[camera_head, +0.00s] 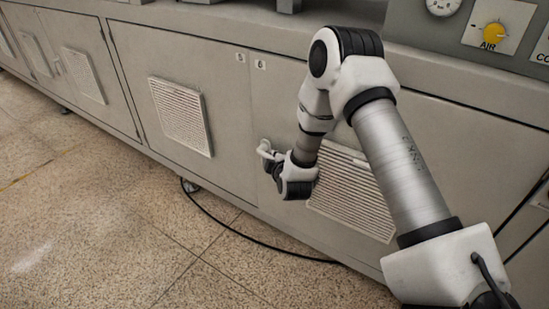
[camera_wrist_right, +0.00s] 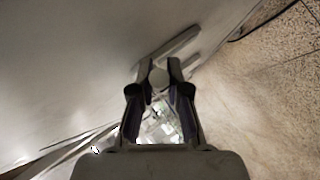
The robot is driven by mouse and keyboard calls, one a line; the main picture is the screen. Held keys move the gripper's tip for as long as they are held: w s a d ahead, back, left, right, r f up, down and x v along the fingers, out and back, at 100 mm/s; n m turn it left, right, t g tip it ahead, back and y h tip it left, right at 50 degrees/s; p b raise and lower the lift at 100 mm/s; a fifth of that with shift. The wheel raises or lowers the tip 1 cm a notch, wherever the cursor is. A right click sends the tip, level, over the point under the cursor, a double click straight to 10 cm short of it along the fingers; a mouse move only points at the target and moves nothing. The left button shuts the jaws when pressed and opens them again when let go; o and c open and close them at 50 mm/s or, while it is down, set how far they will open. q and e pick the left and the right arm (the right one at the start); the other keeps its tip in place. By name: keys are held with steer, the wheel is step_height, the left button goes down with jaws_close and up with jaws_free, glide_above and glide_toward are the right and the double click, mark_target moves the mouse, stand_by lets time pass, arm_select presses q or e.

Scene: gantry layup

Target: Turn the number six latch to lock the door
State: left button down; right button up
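The number six door (camera_head: 285,110) is a grey cabinet panel with a small "6" label (camera_head: 260,64) near its top left corner. Its pale latch (camera_head: 265,148) sticks out at the door's left edge. My right gripper (camera_head: 272,163) is at the latch. In the right wrist view, the fingers (camera_wrist_right: 160,74) are drawn in on both sides of the latch's round end (camera_wrist_right: 158,78) and appear to touch it. A bar-like part of the latch (camera_wrist_right: 182,43) runs diagonally behind the fingertips. My left gripper is not in view.
A louvred vent (camera_head: 350,190) is right of my right gripper, partly behind the arm. Another vented door (camera_head: 180,115) stands to the left. A black cable (camera_head: 235,230) lies on the speckled floor. A yellow AIR knob (camera_head: 494,33) is at the upper right.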

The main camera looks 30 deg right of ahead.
steer(key=o, duration=0.4)
steer(key=v, duration=1.2)
steer(key=shift+f, duration=0.15)
